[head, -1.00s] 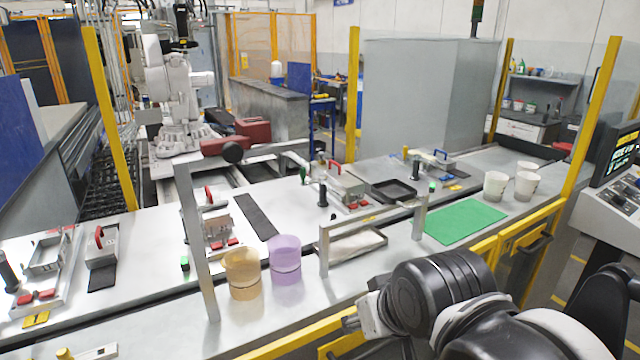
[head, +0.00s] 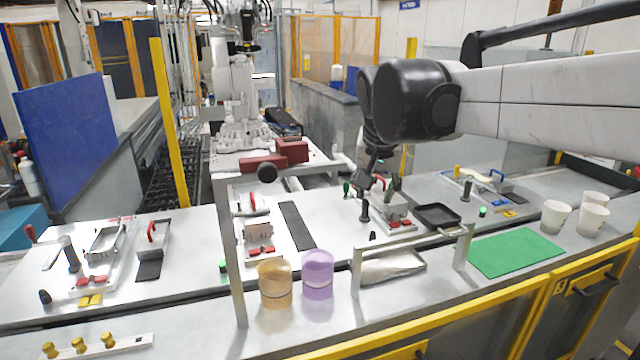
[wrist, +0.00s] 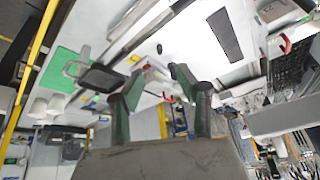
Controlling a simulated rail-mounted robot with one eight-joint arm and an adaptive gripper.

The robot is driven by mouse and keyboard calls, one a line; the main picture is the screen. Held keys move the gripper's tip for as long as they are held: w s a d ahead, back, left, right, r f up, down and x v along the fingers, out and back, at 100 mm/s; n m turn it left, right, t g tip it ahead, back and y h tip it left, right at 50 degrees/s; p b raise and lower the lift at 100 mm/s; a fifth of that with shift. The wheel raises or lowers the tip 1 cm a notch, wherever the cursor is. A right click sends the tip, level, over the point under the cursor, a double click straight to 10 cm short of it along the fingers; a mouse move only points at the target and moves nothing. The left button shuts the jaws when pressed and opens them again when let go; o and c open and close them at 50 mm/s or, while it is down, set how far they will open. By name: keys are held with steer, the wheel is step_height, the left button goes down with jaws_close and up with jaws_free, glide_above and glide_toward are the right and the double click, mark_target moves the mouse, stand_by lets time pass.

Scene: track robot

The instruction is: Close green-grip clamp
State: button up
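A clamp with a small green grip (head: 347,188) stands at the back left of the middle fixture (head: 396,222) on the table in the head view. The grip looks upright, but the clamp is too small to tell its exact angle. My gripper (head: 393,188) hangs beside and above this fixture, a little right of the green grip, and partly hides the fixture's back. In the wrist view, the two dark green fingers of my gripper (wrist: 155,82) are spread apart, with nothing between them. I cannot pick out the green grip surely in the wrist view.
A black-handled clamp (head: 364,208) and a red handle (head: 379,182) stand close around the fixture. A black tray (head: 437,216) is to its right. A metal frame (head: 411,236), orange cup (head: 274,285) and purple cup (head: 318,275) stand in front. The green mat (head: 516,253) is clear.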

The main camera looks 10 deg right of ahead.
steer(key=w+a+r+m+g+h+p, duration=0.1)
steer(key=w, duration=0.6)
steer(key=w+a+r+m+p, duration=0.1)
steer(key=w+m, duration=0.1)
steer(key=w, duration=0.5)
steer(key=m+g+p, duration=0.1)
steer(key=m, duration=0.1)
glide_toward(346, 197)
steer(key=shift+h, duration=0.4)
steer(key=x, duration=0.2)
steer(key=w+p+x, duration=0.1)
steer(key=x, duration=0.4)
steer(key=shift+w+d+p, duration=0.15)
steer(key=shift+w+p, duration=0.15)
steer(key=shift+w, duration=0.05)
steer(key=shift+r, duration=0.1)
steer(key=shift+c, duration=0.3)
jaws_close()
